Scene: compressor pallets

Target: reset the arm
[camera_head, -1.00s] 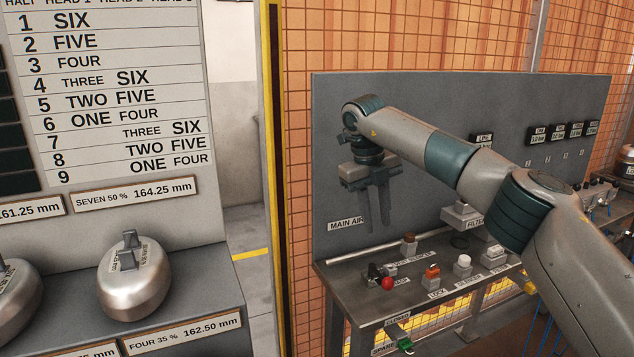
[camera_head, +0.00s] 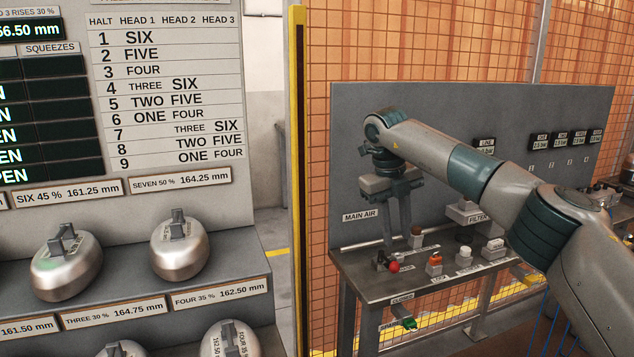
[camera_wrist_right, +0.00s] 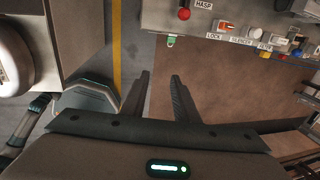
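My right arm comes in from the right in the head view, with its gripper (camera_head: 397,238) pointing down in front of the grey panel (camera_head: 450,130). Its two fingers show apart, with nothing visible between them. The right wrist view also shows this gripper (camera_wrist_right: 160,74) open and empty, with floor beyond the fingertips. In the head view the fingertips overlap the bench's back left part; I cannot tell the exact gap to it. My left gripper is not in view.
A bench (camera_head: 375,283) carries a red knob (camera_head: 394,267), an orange switch (camera_head: 434,262) and other controls. At left, a stepped rack (camera_head: 245,262) holds several silver weights (camera_head: 180,250) under a printed board (camera_head: 165,90). A yellow-edged post (camera_head: 297,180) stands between.

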